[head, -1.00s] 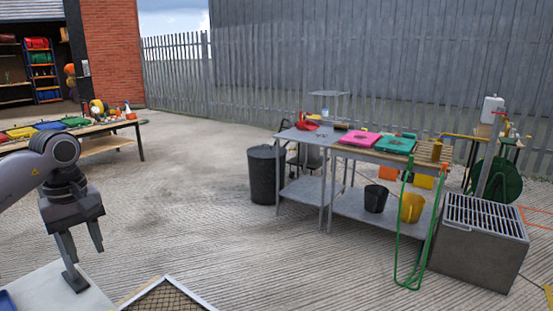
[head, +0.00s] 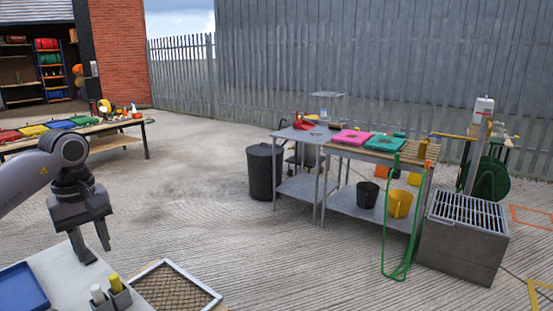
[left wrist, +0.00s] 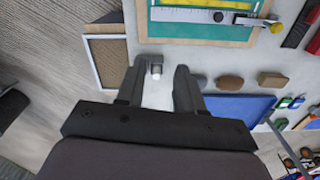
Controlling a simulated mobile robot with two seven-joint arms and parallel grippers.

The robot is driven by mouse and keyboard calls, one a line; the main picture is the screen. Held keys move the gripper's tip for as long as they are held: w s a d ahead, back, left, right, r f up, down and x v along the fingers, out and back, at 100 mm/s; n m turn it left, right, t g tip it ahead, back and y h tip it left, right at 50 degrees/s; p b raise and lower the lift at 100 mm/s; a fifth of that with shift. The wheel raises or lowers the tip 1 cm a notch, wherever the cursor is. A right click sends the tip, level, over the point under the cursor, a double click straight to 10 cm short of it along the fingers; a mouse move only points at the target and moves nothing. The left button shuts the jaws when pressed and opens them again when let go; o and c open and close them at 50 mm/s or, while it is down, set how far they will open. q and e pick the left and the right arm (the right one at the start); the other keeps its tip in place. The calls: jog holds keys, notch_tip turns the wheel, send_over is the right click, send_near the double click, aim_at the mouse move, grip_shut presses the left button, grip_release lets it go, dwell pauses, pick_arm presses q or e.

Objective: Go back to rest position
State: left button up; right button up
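My left gripper (head: 94,250) shows at the lower left of the head view, pointing down over a pale table top (head: 55,268). Its two fingers are apart with nothing between them. My right gripper is in neither view.
By the gripper are a blue tray (head: 20,290), a grey holder with white and yellow tops (head: 112,294) and a mesh-filled frame (head: 172,286). A metal bench (head: 345,203), black bin (head: 262,172) and grated sink (head: 465,235) stand farther right. The middle ground is open.

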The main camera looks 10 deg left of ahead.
pick_arm(q)
jog(key=d+f+n+h, duration=0.1)
jog(key=d+f+h, duration=0.35)
jog(key=d, duration=0.55)
jog(key=d+f+n+h, duration=0.1)
jog(key=d+f+h, duration=0.2)
jog(key=d+f, duration=0.5)
jog(key=s+d+r+n+t+h+b, duration=0.1)
jog(key=s+d+n+t+h, duration=0.15)
jog(key=d+n+h, duration=0.45)
jog(key=s+d+r+n+t+h+b, duration=0.1)
jog(key=s+d+n+t+h, duration=0.2)
jog(key=d+n, duration=0.65)
jog(key=a+f+n+t+y+b, duration=0.1)
jog(key=a+f+n+t+y, duration=0.35)
jog(key=n, duration=0.85)
jog(key=a+f+n+t+y, duration=0.3)
jog(key=f+n+t+y, duration=0.25)
jog(key=n, duration=0.75)
jog(key=s+a+f+n+g+y, duration=0.2)
jog(key=s+f+n, duration=0.5)
jog(key=s+a+f+n+g+y, duration=0.3)
jog(key=s+f+n, duration=0.4)
jog(key=f, duration=0.1)
jog(key=shift+a+f+b, duration=0.15)
jog(key=shift+f+b, duration=0.15)
jog(key=shift+b, duration=0.1)
jog(key=shift+s, duration=0.1)
